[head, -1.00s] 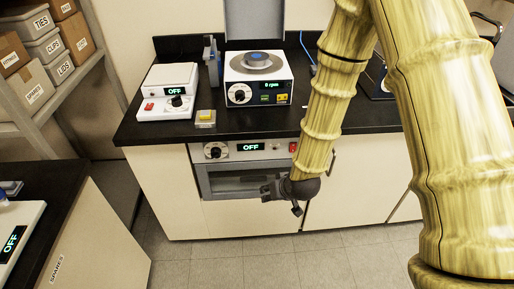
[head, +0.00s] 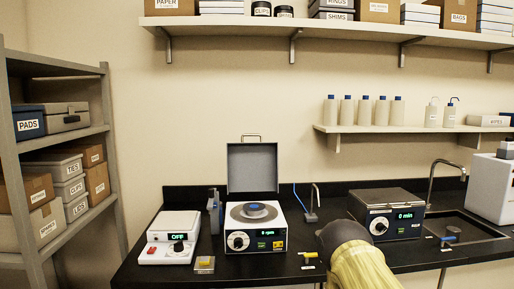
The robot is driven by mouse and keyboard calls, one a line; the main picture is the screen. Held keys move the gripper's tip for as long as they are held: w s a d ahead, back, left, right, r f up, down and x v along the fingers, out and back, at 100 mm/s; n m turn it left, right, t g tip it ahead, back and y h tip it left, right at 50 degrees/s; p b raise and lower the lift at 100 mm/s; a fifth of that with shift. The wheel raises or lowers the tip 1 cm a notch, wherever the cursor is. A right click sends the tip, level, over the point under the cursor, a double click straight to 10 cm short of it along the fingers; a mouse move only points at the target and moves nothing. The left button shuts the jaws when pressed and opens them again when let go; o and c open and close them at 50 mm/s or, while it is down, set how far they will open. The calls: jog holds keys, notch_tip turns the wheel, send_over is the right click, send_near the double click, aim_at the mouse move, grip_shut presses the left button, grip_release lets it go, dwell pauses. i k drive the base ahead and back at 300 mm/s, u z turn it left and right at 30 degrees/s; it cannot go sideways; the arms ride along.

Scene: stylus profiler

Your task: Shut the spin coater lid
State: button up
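The spin coater (head: 257,238) is a white box with a black knob and a green "0 rpm" display, on the black bench left of centre. Its grey lid (head: 252,168) stands upright and open at the back, with a handle on its top edge. A round grey chuck with a blue disc sits uncovered on top. My arm rises from the bottom edge, right of the coater and apart from it in the picture. Its dark rounded end (head: 340,233) shows, but no gripper fingers can be seen.
A white device reading "OFF" (head: 171,238) and a small yellow-topped block (head: 205,264) are left of the coater. A hotplate-like box reading "0 min" (head: 387,214) is right. Wall shelves (head: 330,37) hang above.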

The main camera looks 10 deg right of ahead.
aim_at(252, 166)
jog(key=z, duration=0.6)
jog(key=i, duration=1.05)
jog(key=u, duration=0.55)
